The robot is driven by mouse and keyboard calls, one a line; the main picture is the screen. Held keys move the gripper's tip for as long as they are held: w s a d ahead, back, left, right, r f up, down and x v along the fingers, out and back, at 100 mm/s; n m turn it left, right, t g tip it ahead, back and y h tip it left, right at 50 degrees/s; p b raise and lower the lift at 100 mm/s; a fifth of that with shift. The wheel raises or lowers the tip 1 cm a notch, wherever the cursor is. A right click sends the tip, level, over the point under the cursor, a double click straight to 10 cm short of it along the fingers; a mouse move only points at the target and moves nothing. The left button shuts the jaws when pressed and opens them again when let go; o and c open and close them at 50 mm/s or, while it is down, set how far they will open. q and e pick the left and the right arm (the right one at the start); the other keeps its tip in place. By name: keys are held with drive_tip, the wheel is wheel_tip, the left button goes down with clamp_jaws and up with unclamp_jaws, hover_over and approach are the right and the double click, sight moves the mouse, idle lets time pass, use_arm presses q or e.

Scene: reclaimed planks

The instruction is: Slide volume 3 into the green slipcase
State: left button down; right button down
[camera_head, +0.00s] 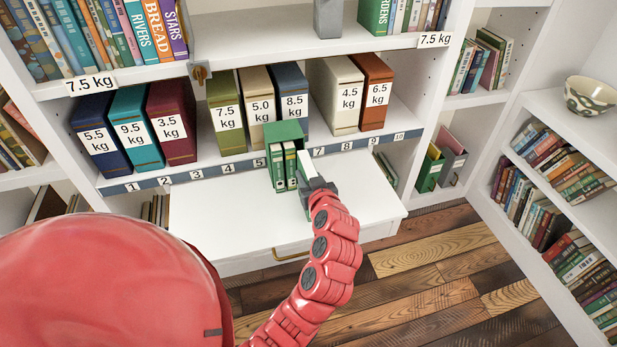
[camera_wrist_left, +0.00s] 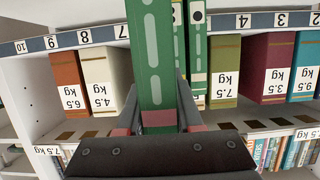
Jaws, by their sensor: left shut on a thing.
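The green slipcase (camera_head: 284,131) stands upright at the back of the pull-out white board, below the shelf. Two green volumes with white-marked spines (camera_head: 277,168) are in it side by side. My left gripper (camera_head: 316,186) is shut on volume 3, a green book with pale page edges (camera_head: 307,163), just right of those volumes. In the left wrist view the held green book (camera_wrist_left: 152,45) stands between the fingers, with the other green spines (camera_wrist_left: 198,50) close beside it. I cannot tell how far it is inside the slipcase. My right gripper is not in view.
Box files with weight labels, such as the olive one (camera_head: 225,115) and the cream one (camera_head: 338,95), stand on the shelf behind. A numbered strip (camera_head: 195,174) runs along its edge. The white board (camera_head: 215,215) is clear on the left. Bookshelves line the right.

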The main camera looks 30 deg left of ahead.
use_arm(q)
drive_tip(key=shift+b, duration=0.95)
idle(1.3)
drive_tip(key=shift+w+a+r, duration=0.1)
drive_tip(key=shift+w+a, duration=0.4)
drive_tip(key=shift+a, duration=0.15)
idle(0.4)
drive_tip(key=shift+d, duration=0.15)
drive_tip(key=shift+s+d+b, duration=0.15)
drive_tip(key=shift+b, duration=0.2)
drive_tip(key=shift+s+d, duration=0.15)
drive_tip(key=shift+s, duration=0.05)
drive_tip(key=shift+b, duration=0.95)
idle(1.1)
drive_tip(key=shift+w+a, duration=0.35)
drive_tip(key=shift+a, duration=0.1)
drive_tip(key=shift+c, duration=2.4)
unclamp_jaws()
drive_tip(key=shift+d, duration=0.1)
